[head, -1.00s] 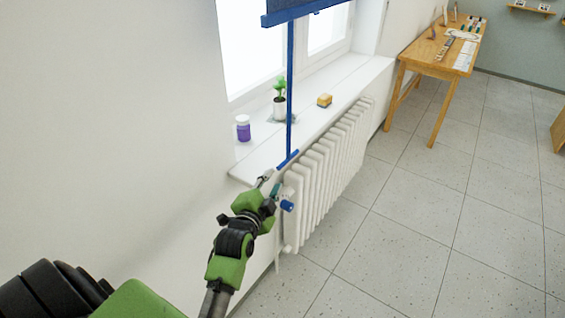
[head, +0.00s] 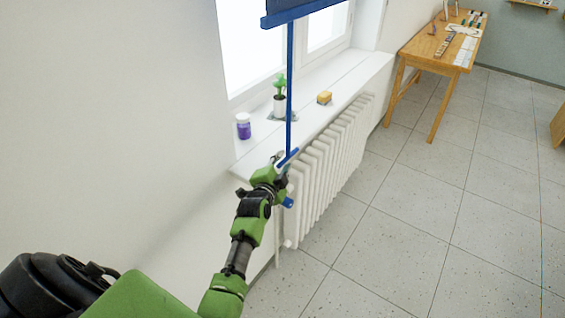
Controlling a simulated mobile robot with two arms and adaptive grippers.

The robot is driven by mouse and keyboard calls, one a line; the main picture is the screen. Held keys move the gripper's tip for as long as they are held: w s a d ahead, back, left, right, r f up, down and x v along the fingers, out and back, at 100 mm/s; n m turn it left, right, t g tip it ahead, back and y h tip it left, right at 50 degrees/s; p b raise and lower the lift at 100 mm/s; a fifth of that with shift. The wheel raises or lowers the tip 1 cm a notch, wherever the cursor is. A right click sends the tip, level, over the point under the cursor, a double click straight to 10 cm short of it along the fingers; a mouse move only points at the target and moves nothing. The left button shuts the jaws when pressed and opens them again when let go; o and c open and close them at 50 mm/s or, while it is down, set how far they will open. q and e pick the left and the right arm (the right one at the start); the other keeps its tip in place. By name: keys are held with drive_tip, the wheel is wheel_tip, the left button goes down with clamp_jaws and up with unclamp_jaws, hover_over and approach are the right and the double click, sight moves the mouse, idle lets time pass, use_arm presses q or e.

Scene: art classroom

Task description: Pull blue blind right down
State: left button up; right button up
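The blue blind (head: 298,11) hangs at the top of the window, with only its lower edge and bottom bar in view. A long blue pull strap (head: 290,95) runs straight down from the bar and ends in a blue crossbar handle (head: 288,158) in front of the sill. My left gripper (head: 281,161) is right at this handle, just beside the radiator's near end. Its fingers are small and partly hidden by the wrist, so I cannot tell whether they are closed on the handle. My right gripper is not in view.
The white windowsill (head: 335,82) bears a purple jar (head: 243,127), a potted plant (head: 279,98) and a yellow block (head: 324,98). A white radiator (head: 335,145) stands below it. A wooden table (head: 437,55) is at the back.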

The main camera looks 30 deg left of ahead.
use_arm(q)
drive_tip(key=shift+c, duration=0.4)
clamp_jaws()
